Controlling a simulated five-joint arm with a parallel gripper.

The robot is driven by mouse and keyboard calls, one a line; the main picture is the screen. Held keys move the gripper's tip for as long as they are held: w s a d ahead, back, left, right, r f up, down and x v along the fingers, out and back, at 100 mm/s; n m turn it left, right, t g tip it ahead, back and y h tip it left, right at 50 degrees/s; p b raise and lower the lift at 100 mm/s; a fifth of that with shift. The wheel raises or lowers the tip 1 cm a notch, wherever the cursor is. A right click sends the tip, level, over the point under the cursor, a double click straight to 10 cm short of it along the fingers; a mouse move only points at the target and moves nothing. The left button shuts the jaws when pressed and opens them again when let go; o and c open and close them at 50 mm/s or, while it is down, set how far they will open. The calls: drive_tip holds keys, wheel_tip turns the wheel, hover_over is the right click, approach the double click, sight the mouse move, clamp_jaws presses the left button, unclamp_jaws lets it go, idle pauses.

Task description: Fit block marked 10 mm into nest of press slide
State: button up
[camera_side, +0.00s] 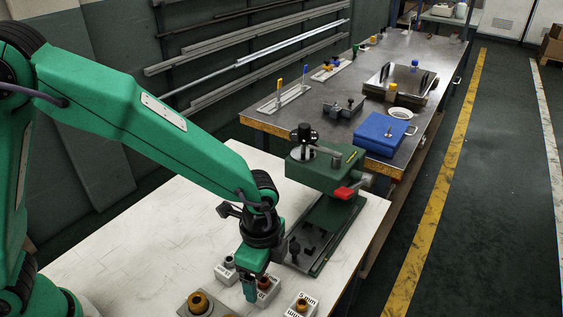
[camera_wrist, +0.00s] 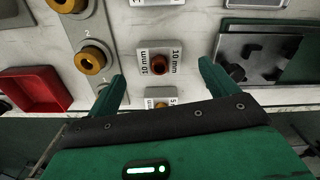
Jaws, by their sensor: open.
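The block marked 10 mm (camera_wrist: 146,65) is pale grey with a dark reddish-brown knob on top. In the wrist view it stands on the white bench between and just beyond my fingertips. My gripper (camera_wrist: 160,78) is open, with one finger on each side and nothing held. In the side view my gripper (camera_side: 251,290) is low over the row of blocks, partly covering the middle block (camera_side: 268,284). The press slide (camera_side: 310,245) lies under the green press, right of and behind my gripper. In the wrist view the slide plate (camera_wrist: 285,48) with dark knobs is at right; its nest is not clear.
A block marked 5 mm (camera_side: 301,305) and another block (camera_side: 225,270) stand close on either side. A grey plate with brass-coloured rings (camera_wrist: 88,25) and a red tray (camera_wrist: 35,90) lie left. The green press (camera_side: 325,165) rises behind the slide. The bench's left part is clear.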

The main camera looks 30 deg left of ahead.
sight(264, 280)
drive_tip(key=shift+d+f, duration=0.1)
drive_tip(key=shift+f, duration=2.05)
drive_tip(key=c, duration=1.3)
